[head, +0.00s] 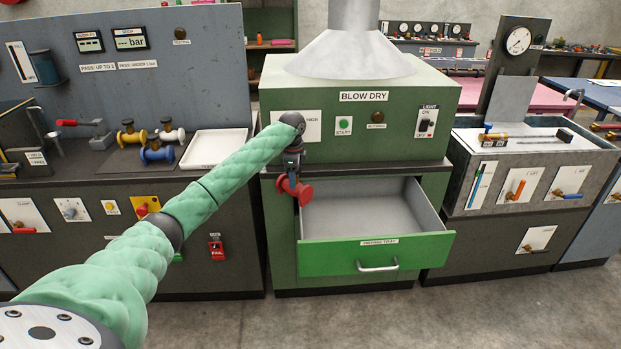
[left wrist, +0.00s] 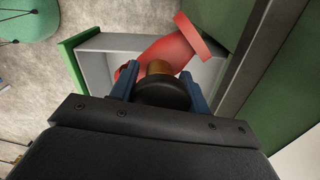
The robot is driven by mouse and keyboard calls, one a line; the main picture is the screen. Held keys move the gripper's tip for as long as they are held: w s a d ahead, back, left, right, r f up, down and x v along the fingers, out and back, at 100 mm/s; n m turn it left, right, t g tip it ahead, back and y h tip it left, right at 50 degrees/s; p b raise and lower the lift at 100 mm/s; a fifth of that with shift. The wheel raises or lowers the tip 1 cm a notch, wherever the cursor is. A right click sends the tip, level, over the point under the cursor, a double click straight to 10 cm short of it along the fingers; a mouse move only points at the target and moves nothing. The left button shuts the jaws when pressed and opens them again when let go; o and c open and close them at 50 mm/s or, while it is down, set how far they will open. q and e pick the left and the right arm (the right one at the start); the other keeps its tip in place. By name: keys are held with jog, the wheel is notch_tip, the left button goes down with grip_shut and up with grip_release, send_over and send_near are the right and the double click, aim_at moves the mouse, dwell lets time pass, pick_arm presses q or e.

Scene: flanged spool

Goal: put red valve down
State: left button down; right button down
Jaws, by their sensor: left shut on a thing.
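The red valve (head: 294,190) is a flanged spool shape, held over the left end of the open drawer of the green blow-dry cabinet. In the left wrist view the red valve (left wrist: 170,52) shows its flange and a brass-coloured part between the fingers. My left gripper (head: 291,172) is shut on it; in the wrist view the blue fingers (left wrist: 165,85) stand on either side of the brass and dark part. The grey inside of the drawer (head: 365,212) is seen below and beside the valve, and the visible part is empty. My right gripper is not in view.
Yellow, white and blue valves (head: 157,152) stand on a dark mat at the left bench, beside a white tray (head: 214,148). A grey sink bench (head: 540,150) stands at the right. The floor before the drawer is clear.

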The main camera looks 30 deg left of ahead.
pick_arm(q)
jog(key=shift+s+a+f, duration=0.1)
jog(key=shift+s+a, duration=0.05)
jog(key=shift+a, duration=0.4)
jog(key=shift+s+a+f, duration=0.1)
jog(key=shift+s+a, duration=0.05)
jog(key=shift+a, duration=0.35)
jog(key=shift+d+r+n, duration=0.1)
jog(key=shift+d+n, duration=0.05)
jog(key=shift+n, duration=1.75)
jog(key=n, duration=0.6)
jog(key=shift+n, duration=0.4)
jog(key=shift+d+n, duration=0.1)
jog(key=shift+n, duration=1.1)
jog(key=n, duration=0.5)
jog(key=shift+s+n, duration=0.1)
jog(key=shift+n, duration=2.7)
